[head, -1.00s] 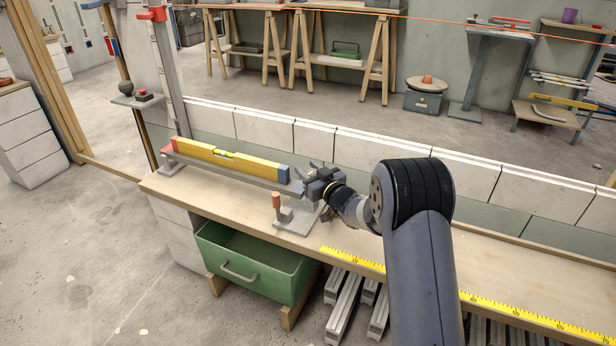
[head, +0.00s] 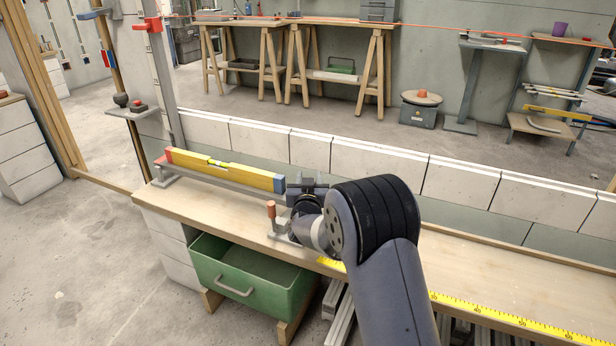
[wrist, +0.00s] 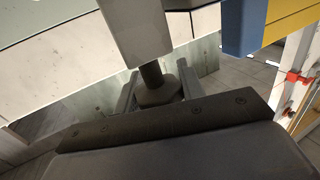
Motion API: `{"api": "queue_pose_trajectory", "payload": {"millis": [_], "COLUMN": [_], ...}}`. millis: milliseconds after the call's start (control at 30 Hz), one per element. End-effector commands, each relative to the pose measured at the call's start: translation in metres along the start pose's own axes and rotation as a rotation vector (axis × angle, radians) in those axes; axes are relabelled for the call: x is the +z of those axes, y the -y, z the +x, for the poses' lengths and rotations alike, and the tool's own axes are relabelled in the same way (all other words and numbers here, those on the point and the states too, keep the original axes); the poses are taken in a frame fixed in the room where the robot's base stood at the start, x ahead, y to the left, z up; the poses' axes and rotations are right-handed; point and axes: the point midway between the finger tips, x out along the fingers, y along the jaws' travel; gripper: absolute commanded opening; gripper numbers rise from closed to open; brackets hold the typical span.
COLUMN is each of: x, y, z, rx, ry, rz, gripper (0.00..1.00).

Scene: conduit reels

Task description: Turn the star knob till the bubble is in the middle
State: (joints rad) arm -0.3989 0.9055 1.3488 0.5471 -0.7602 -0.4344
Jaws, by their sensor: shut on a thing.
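The yellow spirit level (head: 240,172), with one red and one blue end, lies on a grey bar (head: 225,185) at the left of the bench. Its vial (head: 217,163) shows in the head view, but the bubble is too small to place. My gripper (head: 308,185) is at the blue end. In the wrist view, its jaws close around the grey star knob (wrist: 158,93) below a threaded post (wrist: 152,72). A pale block (wrist: 130,25) and the level's blue end (wrist: 238,25) are above. The knob is hidden behind my gripper in the head view.
A green drawer (head: 250,283) hangs open under the bench (head: 190,205). A yellow tape (head: 500,314) runs along the front edge. A white block wall (head: 390,165) stands behind.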

Motion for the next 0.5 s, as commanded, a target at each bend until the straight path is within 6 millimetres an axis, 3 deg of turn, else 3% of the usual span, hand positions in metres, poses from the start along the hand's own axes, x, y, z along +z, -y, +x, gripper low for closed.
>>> {"api": "queue_pose_trajectory", "payload": {"millis": [500], "x": [-0.0017], "y": [-0.0025], "z": [-0.0001], "rx": [0.169], "ry": [0.002], "rz": [-0.001], "gripper": [0.15]}}
